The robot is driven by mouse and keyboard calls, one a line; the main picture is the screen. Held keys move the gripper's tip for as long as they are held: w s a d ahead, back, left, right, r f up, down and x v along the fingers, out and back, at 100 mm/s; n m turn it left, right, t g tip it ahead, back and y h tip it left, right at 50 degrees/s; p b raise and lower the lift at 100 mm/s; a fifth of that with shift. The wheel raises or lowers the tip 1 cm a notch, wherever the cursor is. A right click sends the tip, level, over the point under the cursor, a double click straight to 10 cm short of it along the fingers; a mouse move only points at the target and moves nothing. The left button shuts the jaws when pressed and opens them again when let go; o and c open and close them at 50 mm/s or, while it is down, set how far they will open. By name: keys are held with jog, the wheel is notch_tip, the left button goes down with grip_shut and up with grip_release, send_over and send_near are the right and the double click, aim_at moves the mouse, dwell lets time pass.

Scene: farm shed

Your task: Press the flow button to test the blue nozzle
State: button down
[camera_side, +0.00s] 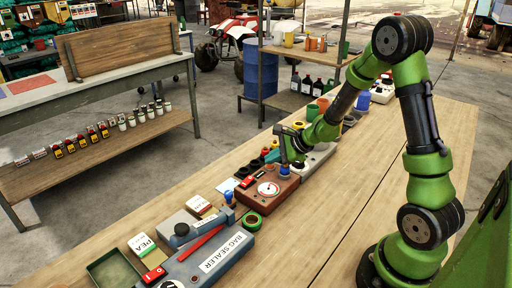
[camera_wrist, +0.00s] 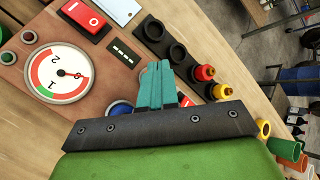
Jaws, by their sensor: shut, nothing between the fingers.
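A brown test box (camera_side: 256,199) with a round white gauge (camera_side: 268,189) stands on the bench; the gauge also shows in the wrist view (camera_wrist: 57,73), its needle pointing right. A blue round part (camera_side: 284,171) sits at the box's far right corner; in the wrist view it (camera_wrist: 119,108) is partly hidden behind my gripper. I cannot tell whether it is the nozzle. Which is the flow button is unclear. My gripper (camera_wrist: 155,70) is shut and empty, over the box's blue-part end.
A black holder with empty holes (camera_wrist: 165,40) and red and yellow nozzles (camera_wrist: 203,73) stands beside the box. A green tape roll (camera_side: 252,221) and bag sealer (camera_side: 215,256) lie nearer. Coloured cups (camera_side: 313,112) stand beyond.

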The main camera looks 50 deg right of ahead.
aim_at(273, 166)
jog(key=shift+f, duration=0.25)
jog(key=shift+r, duration=0.9)
jog(key=shift+r, duration=2.5)
